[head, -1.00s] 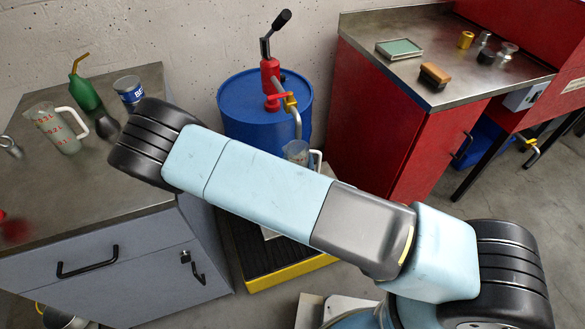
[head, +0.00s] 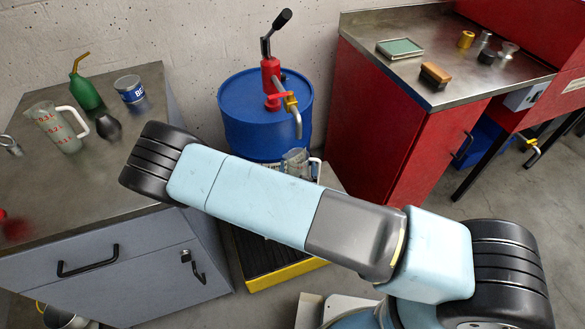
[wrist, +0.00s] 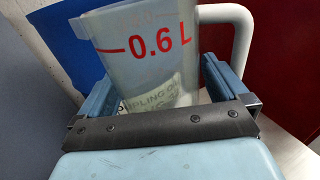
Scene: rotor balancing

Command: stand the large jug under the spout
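A clear jug with a white handle (head: 295,163) is just below the curved spout (head: 298,124) of the red pump on the blue drum. A gap shows between the spout tip and the jug's rim.
Another jug with red marks (head: 57,128) stands on the left bench, by a green oil can (head: 85,93), a dark bulb (head: 108,127) and a blue-banded tin (head: 130,90). A yellow-edged platform (head: 285,275) lies below. A red cabinet (head: 385,130) stands close on the right.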

